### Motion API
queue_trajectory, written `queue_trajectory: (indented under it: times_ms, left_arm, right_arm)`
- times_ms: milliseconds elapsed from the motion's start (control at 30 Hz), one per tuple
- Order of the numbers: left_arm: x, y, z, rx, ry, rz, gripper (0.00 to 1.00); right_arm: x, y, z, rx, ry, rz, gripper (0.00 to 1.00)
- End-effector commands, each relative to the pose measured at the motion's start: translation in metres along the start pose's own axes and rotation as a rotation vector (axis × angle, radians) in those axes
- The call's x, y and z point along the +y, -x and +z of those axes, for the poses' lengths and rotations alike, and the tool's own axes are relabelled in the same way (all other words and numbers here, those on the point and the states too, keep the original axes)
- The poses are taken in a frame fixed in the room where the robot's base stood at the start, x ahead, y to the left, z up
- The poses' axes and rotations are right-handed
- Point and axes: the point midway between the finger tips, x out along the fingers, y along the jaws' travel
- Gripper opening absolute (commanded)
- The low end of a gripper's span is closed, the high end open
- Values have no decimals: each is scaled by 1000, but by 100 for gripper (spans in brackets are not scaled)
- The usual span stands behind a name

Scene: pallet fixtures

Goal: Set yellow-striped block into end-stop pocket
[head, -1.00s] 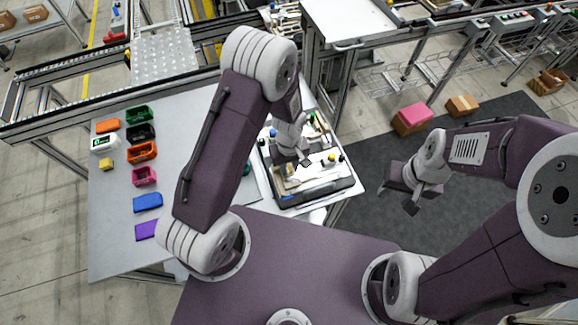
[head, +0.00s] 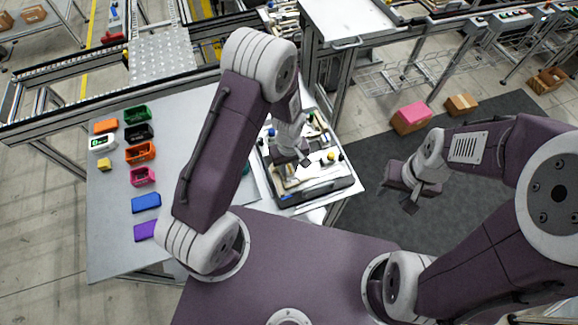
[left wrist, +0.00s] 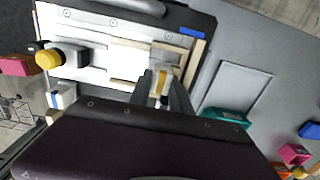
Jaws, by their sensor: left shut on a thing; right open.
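My left gripper (left wrist: 161,92) is shut on a pale block with a yellow stripe (left wrist: 161,80), seen between its two fingers in the left wrist view. In the head view my left gripper (head: 303,161) is over the pallet (head: 327,190), a dark-rimmed tray with a pale plate; the block cannot be made out there. Wooden strips (left wrist: 190,60) form a corner on the pallet just beyond the fingers, probably the end-stop pocket. Whether the block touches the plate cannot be told. My right gripper (head: 411,203) is open and empty above the dark floor mat, away from the table.
A teal bin (left wrist: 226,117) lies beside the pallet. Several coloured bins, including an orange one (head: 140,153), line the table's left.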

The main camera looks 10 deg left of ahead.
Motion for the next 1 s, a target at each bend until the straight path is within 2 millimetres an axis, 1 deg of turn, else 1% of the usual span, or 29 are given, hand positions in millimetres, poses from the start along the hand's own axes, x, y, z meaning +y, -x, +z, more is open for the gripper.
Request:
queue_trajectory:
  times_ms: [100,133,200,567,667,1000]
  left_arm:
    - [0,-5,0,0,0,0,0]
    - [0,-3,0,0,0,0,32]
    - [0,-3,0,0,0,0,49]
    - [0,0,0,0,0,0,49]
    - [1,10,-1,2,0,2,49]
    - [1,74,-1,3,0,4,49]
  right_arm:
    - [0,-4,0,0,0,0,42]
    - [0,-3,0,0,0,0,42]
    - [0,-2,0,0,0,0,42]
    - [0,-3,0,0,0,0,42]
    - [0,-5,1,0,0,0,42]
    - [0,-13,1,0,0,0,42]
